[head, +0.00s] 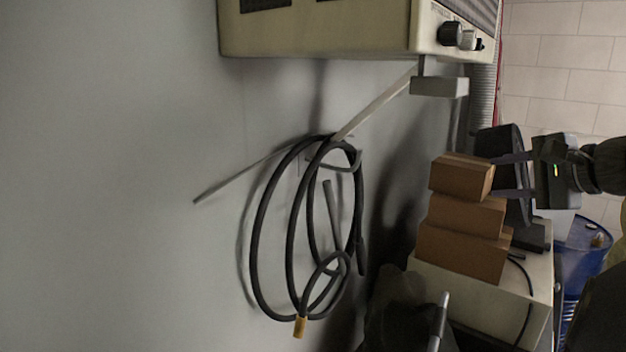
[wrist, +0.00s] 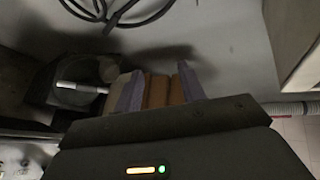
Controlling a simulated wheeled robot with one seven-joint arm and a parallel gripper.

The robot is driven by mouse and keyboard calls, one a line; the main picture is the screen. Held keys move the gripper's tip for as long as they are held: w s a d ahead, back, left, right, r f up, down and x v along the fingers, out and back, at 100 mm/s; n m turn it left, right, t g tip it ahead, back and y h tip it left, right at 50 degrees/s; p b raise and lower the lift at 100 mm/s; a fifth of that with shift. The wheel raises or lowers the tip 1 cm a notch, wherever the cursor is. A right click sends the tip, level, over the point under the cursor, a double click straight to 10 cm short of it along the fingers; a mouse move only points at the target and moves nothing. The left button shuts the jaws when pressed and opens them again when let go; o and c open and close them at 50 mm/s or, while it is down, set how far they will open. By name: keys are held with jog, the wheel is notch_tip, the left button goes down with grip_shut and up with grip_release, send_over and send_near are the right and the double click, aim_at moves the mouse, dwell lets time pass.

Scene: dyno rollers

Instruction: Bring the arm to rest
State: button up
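My gripper (head: 498,176) is at the right in the head view, with its fingers pointing left and spread apart. Its tips appear beside the top brown box of a stack; whether they touch it I cannot tell. In the wrist view the two purple-grey fingers (wrist: 160,82) stand apart, with brown boxes (wrist: 158,92) showing between them. I see nothing clearly held.
Stacked brown boxes (head: 462,250) stand on a pale cabinet (head: 500,290). A cream unit with knobs (head: 320,30) is mounted above. A coiled black cable (head: 292,235) hangs on the grey wall. A blue drum (head: 585,245) is behind at the right.

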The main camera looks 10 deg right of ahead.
jog(key=a+f+n+g+h, duration=0.15)
jog(key=a+f, duration=0.25)
jog(key=f, duration=0.4)
jog(key=a+f+n+g+b, duration=0.1)
jog(key=a+f+n+g, duration=0.15)
jog(key=a+f, duration=0.45)
jog(key=a+f+n+g, duration=0.1)
jog(key=a+f+g, duration=0.15)
jog(key=f, duration=0.75)
jog(key=s+a+f+n+g+h, duration=0.1)
jog(key=s+a+f+n, duration=0.4)
jog(key=f, duration=0.3)
jog(key=s+a+f+n+g+h+b, duration=0.1)
jog(key=s+a+f+n+g+h, duration=0.1)
jog(key=s+a+f+n, duration=0.3)
notch_tip(320, 180, down, 4)
jog(key=shift+s+a+r+n, duration=0.15)
jog(key=shift+s+r+n, duration=0.1)
jog(key=shift+s+n, duration=0.3)
jog(key=shift+g, duration=0.25)
